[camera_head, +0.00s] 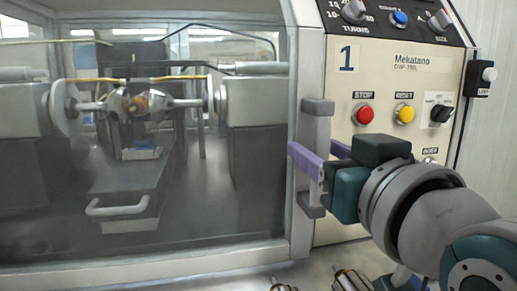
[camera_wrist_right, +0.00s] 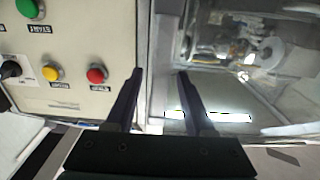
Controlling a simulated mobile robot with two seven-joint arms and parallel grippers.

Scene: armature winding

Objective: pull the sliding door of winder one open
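The sliding door of winder one is a large clear pane in a grey frame (camera_head: 300,70); it covers the winding chamber at the left of the head view. Its upright grey handle (camera_head: 318,108) is on the frame's right side. My right gripper (camera_head: 317,158) reaches in from the right at the handle's middle, with one purple finger on each side of it. In the right wrist view its two dark fingers (camera_wrist_right: 160,73) stand apart, with the pale door frame (camera_wrist_right: 160,30) beyond the gap. Contact with the handle cannot be told. My left gripper is out of view.
The control panel (camera_head: 390,75), marked 1, stands right of the door, with a red button (camera_head: 365,114), a yellow button (camera_head: 404,113) and a black knob (camera_head: 441,113) close above my right wrist. Metal cylindrical parts (camera_head: 350,280) lie at the bottom edge.

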